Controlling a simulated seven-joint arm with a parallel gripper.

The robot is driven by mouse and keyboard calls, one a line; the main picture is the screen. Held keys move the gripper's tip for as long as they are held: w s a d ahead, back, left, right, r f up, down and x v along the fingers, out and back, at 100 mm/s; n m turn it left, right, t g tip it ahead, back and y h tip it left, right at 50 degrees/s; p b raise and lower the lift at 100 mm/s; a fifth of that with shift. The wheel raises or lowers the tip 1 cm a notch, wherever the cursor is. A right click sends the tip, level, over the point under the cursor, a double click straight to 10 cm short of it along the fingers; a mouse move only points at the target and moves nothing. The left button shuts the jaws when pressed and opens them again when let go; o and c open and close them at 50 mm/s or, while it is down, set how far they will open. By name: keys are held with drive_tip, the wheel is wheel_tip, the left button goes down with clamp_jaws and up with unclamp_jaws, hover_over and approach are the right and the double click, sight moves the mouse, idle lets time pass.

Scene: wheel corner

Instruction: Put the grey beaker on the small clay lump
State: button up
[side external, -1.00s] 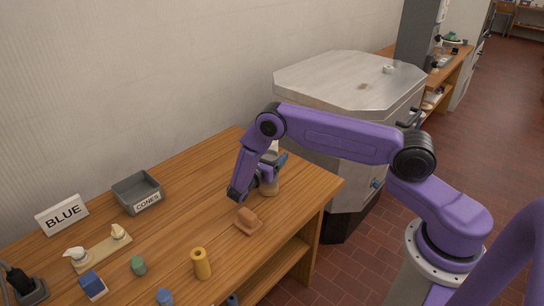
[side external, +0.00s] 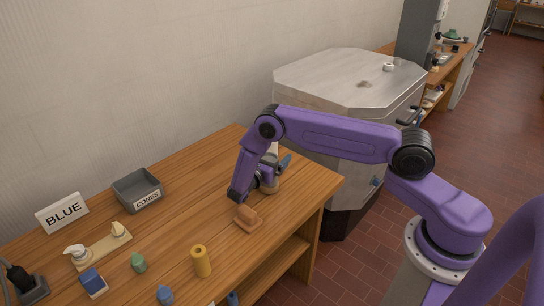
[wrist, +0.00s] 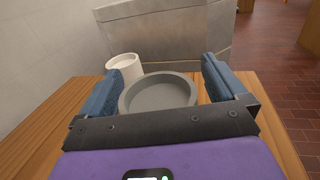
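My gripper (wrist: 168,72) has its two blue fingers spread on either side of a round, open-topped grey vessel, which I take as the grey beaker (wrist: 158,93). Its rim is close to the left finger, and a narrow gap shows at the right finger. I see no clear grip on it. In the side view the gripper (side external: 268,176) is low over the far right end of the table, and a vessel (side external: 271,187) shows partly behind it. A brown-orange lump (side external: 247,218), probably the small clay lump, lies on the table nearer the camera.
A white cup (wrist: 122,67) stands behind the vessel to the left. A grey CONES bin (side external: 138,189) and a BLUE sign (side external: 62,213) are along the wall.

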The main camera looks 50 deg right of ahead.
drive_tip(key=shift+r, duration=0.1)
drive_tip(key=shift+r, duration=0.2)
drive_tip(key=v, duration=1.2)
drive_tip(key=s+a+r+m+g+y, duration=0.1)
drive_tip(key=s+a+r+m+y, duration=0.2)
drive_tip(key=r, duration=0.5)
drive_tip(key=s+r+m+g+y, duration=0.1)
drive_tip(key=s+r+y, duration=0.2)
drive_tip(key=s, duration=0.7)
drive_tip(key=s+r+m+g+y, duration=0.1)
drive_tip(key=s+r+m+y, duration=0.1)
drive_tip(key=s+r+y, duration=0.2)
drive_tip(key=s+r+m+y, duration=0.2)
drive_tip(key=s+y, duration=0.6)
drive_tip(key=s, duration=1)
wheel_tip(320, 180, up, 2)
drive_tip(key=shift+s+d+r+g, duration=0.15)
drive_tip(key=shift+s+g, duration=0.1)
drive_tip(key=shift+g, duration=0.15)
